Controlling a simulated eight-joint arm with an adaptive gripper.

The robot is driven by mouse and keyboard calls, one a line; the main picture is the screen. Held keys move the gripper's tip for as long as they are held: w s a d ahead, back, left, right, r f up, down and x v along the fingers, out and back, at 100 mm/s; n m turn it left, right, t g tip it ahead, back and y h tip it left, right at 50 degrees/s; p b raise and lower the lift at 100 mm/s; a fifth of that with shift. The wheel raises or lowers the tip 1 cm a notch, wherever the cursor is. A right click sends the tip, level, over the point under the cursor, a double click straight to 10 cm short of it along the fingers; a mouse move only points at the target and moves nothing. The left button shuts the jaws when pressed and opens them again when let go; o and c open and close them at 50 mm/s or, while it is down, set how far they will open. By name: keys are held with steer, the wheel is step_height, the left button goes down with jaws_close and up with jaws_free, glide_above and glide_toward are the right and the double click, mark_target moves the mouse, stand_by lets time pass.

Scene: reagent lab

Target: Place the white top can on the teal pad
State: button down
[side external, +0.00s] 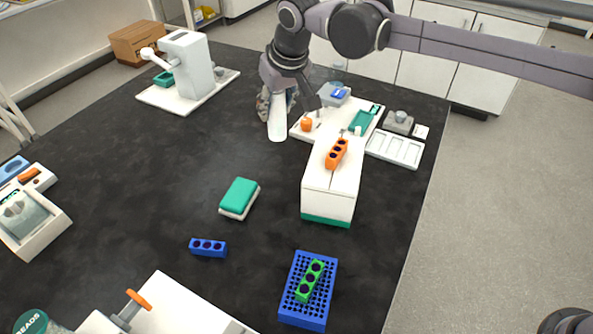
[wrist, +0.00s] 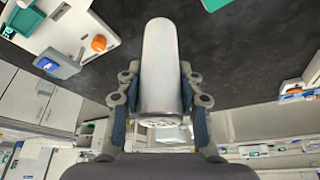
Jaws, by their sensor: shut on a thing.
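A pale white-grey can (side external: 277,122) is held in my gripper (side external: 272,100), tilted slightly and above the dark bench. In the wrist view the can (wrist: 160,50) lies between the two fingers of my gripper (wrist: 159,88), which are shut on its sides. The teal pad (side external: 240,192) has a white lower layer and lies on the open bench, nearer the camera than the can. Nothing rests on it. The can is well apart from the pad.
A white box (side external: 330,198) with an orange holed block (side external: 337,153) stands right of the pad. A blue holed block (side external: 208,248) and a blue rack (side external: 305,310) with a green block lie nearer. White equipment stands behind left. The bench around the pad is clear.

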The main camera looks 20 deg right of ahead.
steer(key=shift+s+d+r+n, duration=0.15)
steer(key=shift+s+r, duration=0.1)
steer(key=shift+s, duration=0.4)
steer(key=shift+s+d+r+n, duration=0.15)
steer(key=shift+s+r, duration=0.1)
steer(key=shift+s, duration=0.35)
steer(key=shift+s+a+f, duration=0.15)
steer(key=shift+a+f, duration=0.05)
steer(key=shift+a, duration=0.15)
steer(key=shift+s+a+f, duration=0.3)
steer(key=shift+a+f, duration=1.45)
steer(key=shift+a, duration=0.05)
steer(key=shift+s+a+f, duration=0.3)
steer(key=shift+a+f, duration=1.45)
steer(key=shift+f, duration=0.05)
steer(key=shift+s+a+f, duration=0.3)
steer(key=shift+a+f, duration=1.45)
steer(key=shift+a, duration=0.05)
steer(key=shift+f, duration=0.15)
steer(key=c, duration=0.9)
jaws_free()
steer(key=shift+o, duration=0.2)
